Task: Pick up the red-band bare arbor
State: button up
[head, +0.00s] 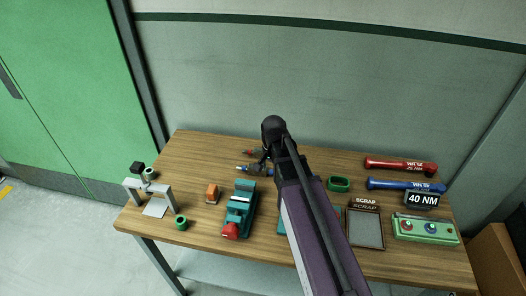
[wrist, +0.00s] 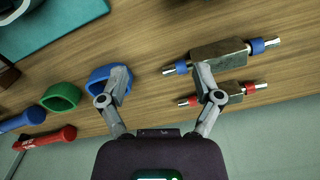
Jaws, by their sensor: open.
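The red-band arbor (wrist: 236,89) lies on the wooden bench in the wrist view, a dark block body with red bands and silver ends. My right finger covers part of it. It also shows at the back of the bench in the head view (head: 253,152). A larger blue-band arbor (wrist: 222,52) lies beside it, apart; the head view shows its blue-banded end (head: 243,167). My gripper (wrist: 160,72) is open, with nothing between its fingers. In the picture, both arbors lie mostly to the right of the gap. Height above the bench is unclear.
A blue ring (wrist: 98,73) lies partly behind my left finger, with a green ring (wrist: 62,97) beside it. The bench also holds a teal vise (head: 239,207), a scrap tray (head: 348,229), red (head: 395,164) and blue (head: 400,184) torque wrenches. A wall stands behind.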

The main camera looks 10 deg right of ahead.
jog(key=w+r+m+p, duration=0.2)
jog(key=w+r+m, duration=0.1)
jog(key=w+m, duration=0.4)
jog(key=w+r+m+p, duration=0.3)
jog(key=w+m, duration=0.4)
jog(key=w, duration=0.3)
jog(key=shift+w+m+p, duration=0.2)
jog(key=shift+m+p, duration=0.1)
jog(key=shift+p, duration=0.05)
jog(key=shift+d, duration=0.1)
notch_tip(320, 180, down, 8)
jog(key=b, duration=0.8)
jog(key=shift+f+b, duration=0.2)
jog(key=shift+b, duration=0.15)
jog(key=shift+f, duration=0.15)
jog(key=shift+f+b, duration=2.45)
jog(key=shift+b, duration=0.15)
grip_shut()
